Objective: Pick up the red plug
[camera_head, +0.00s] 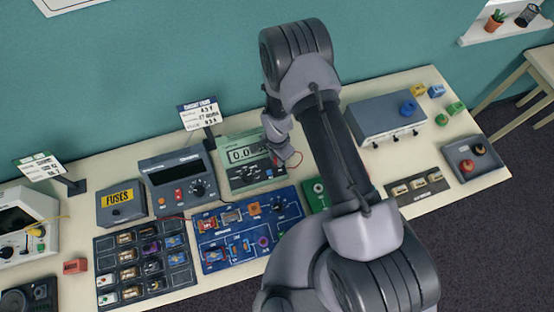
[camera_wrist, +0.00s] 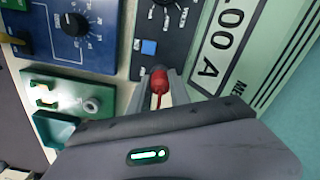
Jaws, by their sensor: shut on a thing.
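The red plug (camera_wrist: 158,81) is between the fingers of my gripper (camera_wrist: 158,92) in the wrist view, with a red lead running down from it. My gripper is shut on it. In the head view my gripper (camera_head: 283,155) is over the right side of the green meter (camera_head: 240,176), whose display is partly hidden by my arm. A thin red wire (camera_head: 296,160) shows beside the gripper there. The wrist view shows the meter's face (camera_wrist: 225,45) close by, with a dial and a blue button. Whether the plug still sits in a socket cannot be told.
A blue circuit board (camera_head: 240,251) lies in front of the meter, and a dark power supply (camera_head: 178,181) stands left of it. A compartment tray (camera_head: 107,243) is at front left. Bare table shows at right.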

